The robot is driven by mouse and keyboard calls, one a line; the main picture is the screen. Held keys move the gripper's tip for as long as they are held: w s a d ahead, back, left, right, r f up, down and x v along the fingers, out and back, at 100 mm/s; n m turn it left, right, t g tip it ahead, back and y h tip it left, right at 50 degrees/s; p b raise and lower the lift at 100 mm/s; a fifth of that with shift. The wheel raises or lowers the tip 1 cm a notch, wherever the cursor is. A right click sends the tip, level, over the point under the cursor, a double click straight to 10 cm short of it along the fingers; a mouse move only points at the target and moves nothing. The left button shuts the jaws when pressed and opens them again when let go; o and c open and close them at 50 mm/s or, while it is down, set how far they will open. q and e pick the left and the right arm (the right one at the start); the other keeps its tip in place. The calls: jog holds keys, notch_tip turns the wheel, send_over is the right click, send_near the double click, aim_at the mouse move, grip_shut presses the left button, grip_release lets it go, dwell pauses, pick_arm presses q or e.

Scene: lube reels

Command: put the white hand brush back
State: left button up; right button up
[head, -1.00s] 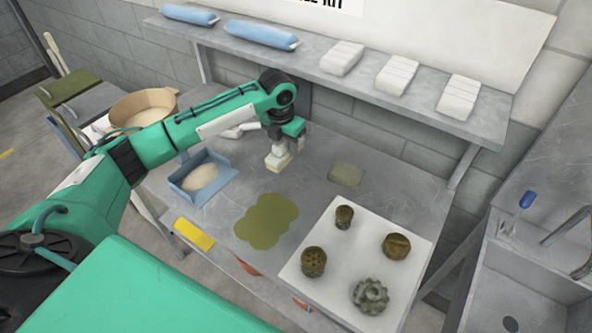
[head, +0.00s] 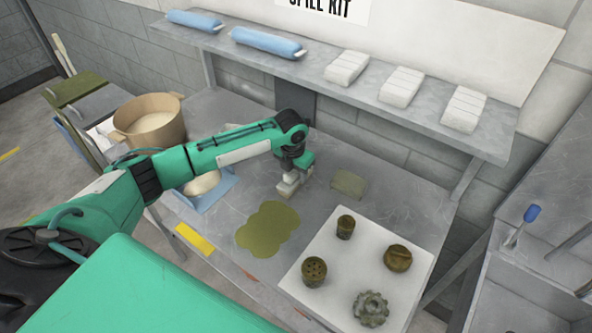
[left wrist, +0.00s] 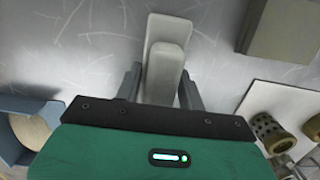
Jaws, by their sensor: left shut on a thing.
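My left gripper (head: 293,176) is shut on the white hand brush (head: 287,188), above or at the metal bench between the olive spill and the grey-green pad. I cannot tell whether the brush touches the bench. In the left wrist view, the pale brush (left wrist: 164,75) stands between the two dark fingers of the left gripper (left wrist: 160,92). The blue dustpan (head: 222,187), with pale material (head: 203,183) in it, is partly hidden behind my left arm. My right gripper is not in view.
An olive spill (head: 268,228) and a grey-green pad (head: 348,184) lie on the bench. A white mat (head: 345,275) holds several dirty metal parts. A tan tub (head: 150,125) stands at left. The shelf (head: 310,76) above carries blue rolls and white stacks.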

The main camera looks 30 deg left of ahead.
pick_arm(q)
jog(key=shift+f, duration=0.1)
jog(key=shift+f, duration=0.1)
jog(key=o, duration=0.7)
jog(key=shift+o, duration=0.9)
jog(key=shift+r, duration=0.4)
jog(key=r, duration=0.2)
jog(key=r+b, duration=0.1)
jog(key=r, duration=0.1)
jog(key=r+b, duration=0.1)
jog(key=r, duration=0.1)
jog(key=shift+s+r, duration=0.15)
jog(key=shift+s, duration=0.25)
jog(key=shift+r, duration=0.35)
